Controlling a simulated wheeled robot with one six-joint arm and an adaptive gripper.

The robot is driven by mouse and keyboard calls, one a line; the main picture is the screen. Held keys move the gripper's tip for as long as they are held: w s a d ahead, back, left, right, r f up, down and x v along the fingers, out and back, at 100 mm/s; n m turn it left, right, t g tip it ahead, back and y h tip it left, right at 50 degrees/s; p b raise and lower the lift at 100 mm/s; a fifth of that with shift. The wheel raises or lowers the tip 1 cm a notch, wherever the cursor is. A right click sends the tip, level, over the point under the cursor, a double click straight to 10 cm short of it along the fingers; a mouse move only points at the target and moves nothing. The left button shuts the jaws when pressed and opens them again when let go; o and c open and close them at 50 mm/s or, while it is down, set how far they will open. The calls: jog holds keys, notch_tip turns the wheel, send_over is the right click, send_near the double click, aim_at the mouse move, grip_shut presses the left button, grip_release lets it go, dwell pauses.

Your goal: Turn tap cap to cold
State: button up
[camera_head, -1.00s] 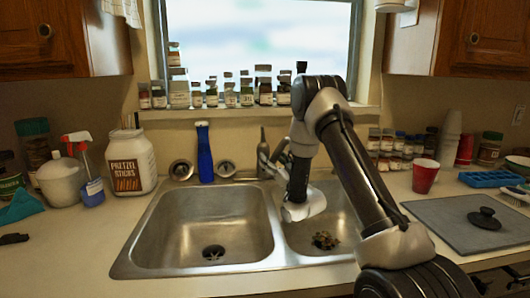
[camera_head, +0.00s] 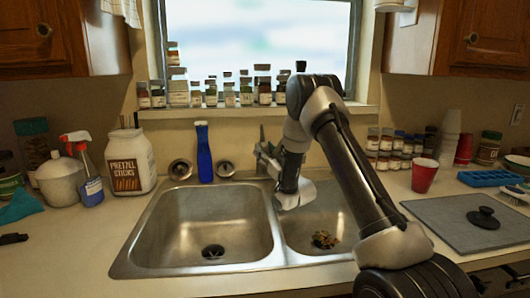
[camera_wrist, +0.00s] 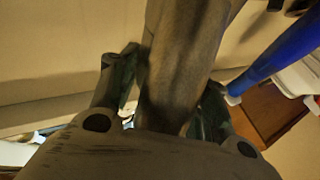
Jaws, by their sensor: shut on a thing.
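The tap (camera_head: 262,133) stands behind the divider between the two sink basins and is mostly hidden by my gripper in the head view. In the wrist view, a grey-brown tapered tap part (camera_wrist: 180,60) runs up between my fingers. My gripper (camera_head: 264,153) is at the tap, behind the right basin. In the wrist view my gripper (camera_wrist: 168,85) has one dark finger on each side of the tap part and is shut on it. Any hot or cold mark on the cap cannot be seen.
A blue bottle (camera_head: 204,152) stands left of the tap, between two round metal fittings (camera_head: 180,170). It also shows in the wrist view (camera_wrist: 280,50). Several jars (camera_head: 229,95) line the windowsill. Food scraps (camera_head: 324,240) lie in the right basin. The left basin (camera_head: 212,220) is clear.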

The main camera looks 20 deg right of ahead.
jog(key=shift+d+n+g+y, duration=0.25)
jog(key=shift+n+y, duration=0.25)
jog(key=shift+y, duration=0.4)
jog(key=shift+a+n+g+y, duration=0.15)
jog(key=shift+n+g+y, duration=0.15)
jog(key=shift+y, duration=0.1)
jog(key=o, duration=1)
jog(key=v, duration=1.2)
